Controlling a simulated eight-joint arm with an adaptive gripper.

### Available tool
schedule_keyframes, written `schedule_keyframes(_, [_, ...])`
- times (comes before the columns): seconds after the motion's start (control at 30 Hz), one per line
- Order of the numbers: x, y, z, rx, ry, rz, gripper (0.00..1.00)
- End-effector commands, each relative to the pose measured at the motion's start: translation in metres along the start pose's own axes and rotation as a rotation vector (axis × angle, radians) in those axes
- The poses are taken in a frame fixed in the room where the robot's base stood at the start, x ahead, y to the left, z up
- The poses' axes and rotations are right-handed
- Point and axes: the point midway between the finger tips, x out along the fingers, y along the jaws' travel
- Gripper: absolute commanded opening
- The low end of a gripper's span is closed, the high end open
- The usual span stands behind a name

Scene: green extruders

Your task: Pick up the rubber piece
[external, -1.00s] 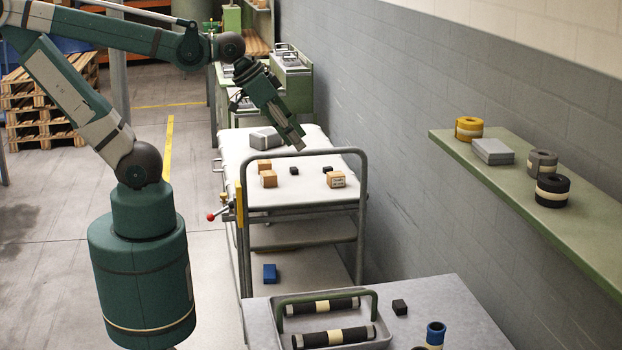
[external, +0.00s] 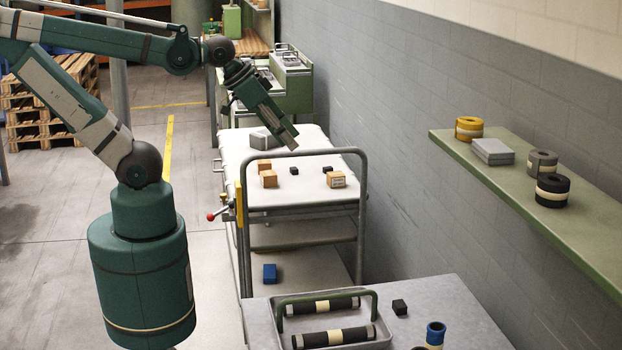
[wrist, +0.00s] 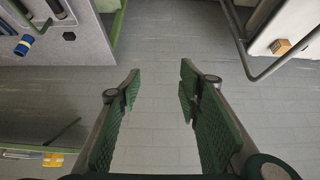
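Small black blocks, any of which could be the rubber piece, are in the external view. One black block (external: 294,171) and another black block (external: 328,170) lie on the white cart top (external: 300,196). A third black block (external: 400,307) sits on the grey front table; it also shows at the upper left of the wrist view (wrist: 69,36). I cannot tell which is rubber. My gripper (external: 291,141) is above the back part of the cart, apart from the blocks.
Wooden blocks (external: 269,179) and a grey box (external: 263,140) sit on the cart. A tall cart handle (external: 303,152) rises at its front. A handled tray (external: 378,340) with dark rollers is on the front table. A shelf (external: 560,215) holds rolls along the wall.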

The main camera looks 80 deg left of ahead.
Motion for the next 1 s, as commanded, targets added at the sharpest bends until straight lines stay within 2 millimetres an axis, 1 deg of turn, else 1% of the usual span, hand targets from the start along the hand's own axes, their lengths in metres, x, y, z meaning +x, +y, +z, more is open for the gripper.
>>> schedule_keyframes(0.27, [0.001,-0.005,-0.006,0.014,-0.007,-0.006,0.35])
schedule_keyframes(0.47, [0.004,-0.018,-0.024,0.066,-0.027,-0.023,0.35])
schedule_keyframes(0.67, [0.01,-0.041,-0.05,0.145,-0.063,-0.044,0.35])
schedule_keyframes(1.0, [0.028,-0.09,-0.093,0.289,-0.133,-0.068,0.35])
